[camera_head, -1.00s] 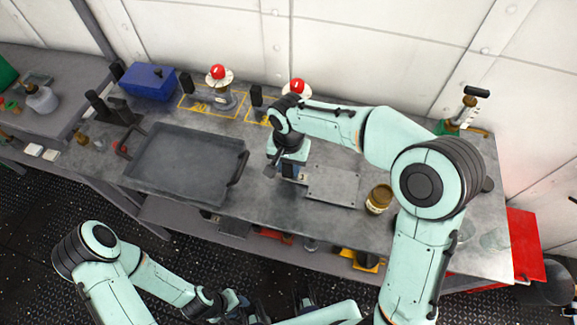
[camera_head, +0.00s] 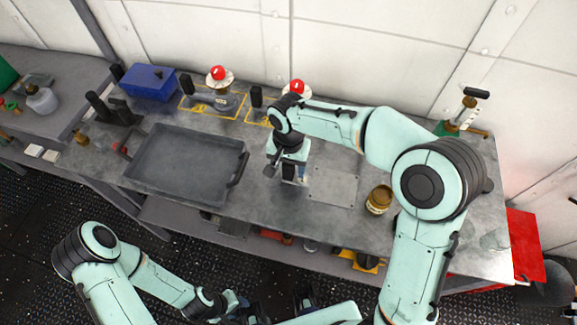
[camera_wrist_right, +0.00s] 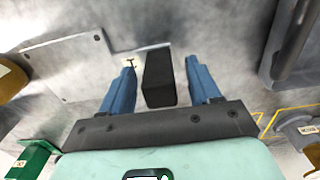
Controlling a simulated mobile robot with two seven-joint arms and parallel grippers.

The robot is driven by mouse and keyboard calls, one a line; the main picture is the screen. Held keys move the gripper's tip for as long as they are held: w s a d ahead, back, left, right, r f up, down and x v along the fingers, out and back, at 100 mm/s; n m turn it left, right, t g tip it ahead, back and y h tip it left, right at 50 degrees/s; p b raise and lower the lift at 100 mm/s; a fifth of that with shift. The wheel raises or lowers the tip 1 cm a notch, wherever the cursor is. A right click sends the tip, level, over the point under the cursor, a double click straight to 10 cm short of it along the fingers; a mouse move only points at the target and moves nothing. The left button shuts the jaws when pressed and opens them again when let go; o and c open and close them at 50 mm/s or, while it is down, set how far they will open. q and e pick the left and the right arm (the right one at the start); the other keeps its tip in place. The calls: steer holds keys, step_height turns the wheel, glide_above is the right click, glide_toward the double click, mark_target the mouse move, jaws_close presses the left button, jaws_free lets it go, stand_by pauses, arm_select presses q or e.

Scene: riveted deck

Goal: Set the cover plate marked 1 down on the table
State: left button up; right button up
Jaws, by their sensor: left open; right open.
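The cover plate (camera_head: 333,187) is a thin grey sheet lying flat on the table (camera_head: 262,200), right of my right gripper (camera_head: 293,181). In the right wrist view the plate (camera_wrist_right: 72,68) extends to the left, with a small white label marked 1 (camera_wrist_right: 128,62) beside a black block (camera_wrist_right: 158,78), apparently its handle. The blue fingers of my right gripper (camera_wrist_right: 160,90) are open on both sides of this block, with gaps visible. My left gripper (camera_head: 272,305) is low at the bottom edge, in front of the table, open and empty; it is partly hidden.
A grey tray (camera_head: 143,160) with dark handles stands to the left. A brown jar (camera_head: 379,199) stands right of the plate. A blue box (camera_head: 149,82) and red-knobbed fixtures (camera_head: 218,76) are at the back. Bare table lies in front of the plate.

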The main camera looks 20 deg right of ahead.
arm_select(q)
steer(key=shift+w+r+p, duration=0.45)
steer(key=shift+r+p, duration=0.2)
steer(key=shift+r, duration=0.2)
arm_select(e)
step_height(320, 180, up, 11)
steer(key=shift+r, duration=0.1)
